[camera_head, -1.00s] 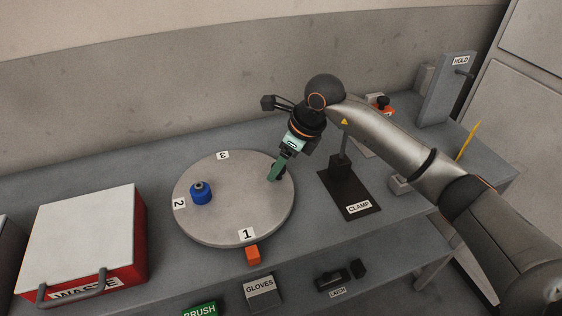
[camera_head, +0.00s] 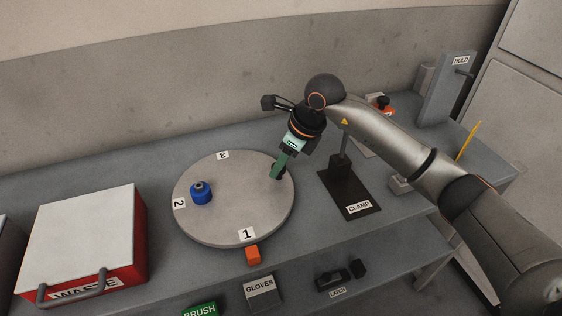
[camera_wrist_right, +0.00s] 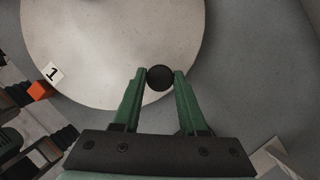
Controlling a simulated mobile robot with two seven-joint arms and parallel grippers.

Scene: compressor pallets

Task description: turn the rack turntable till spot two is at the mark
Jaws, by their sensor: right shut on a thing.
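The round grey turntable (camera_head: 225,215) lies on the bench with number labels at its rim. Label 1 (camera_head: 246,234) is at the front, beside the orange mark (camera_head: 253,256). Label 2 (camera_head: 179,203) is at the left edge and label 3 (camera_head: 222,155) at the back. A blue knobbed piece (camera_head: 201,193) stands on the disc near label 2. My right gripper (camera_head: 277,174) is at the disc's right rim. In the right wrist view its green fingers (camera_wrist_right: 160,74) are shut on a round black knob (camera_wrist_right: 160,78). My left gripper is not in view.
A red-and-white waste box (camera_head: 80,240) stands left of the turntable. A black clamp stand (camera_head: 345,187) is close on the right. A gloves box (camera_head: 262,291), a green brush box (camera_head: 200,309) and a latch (camera_head: 334,280) sit along the front.

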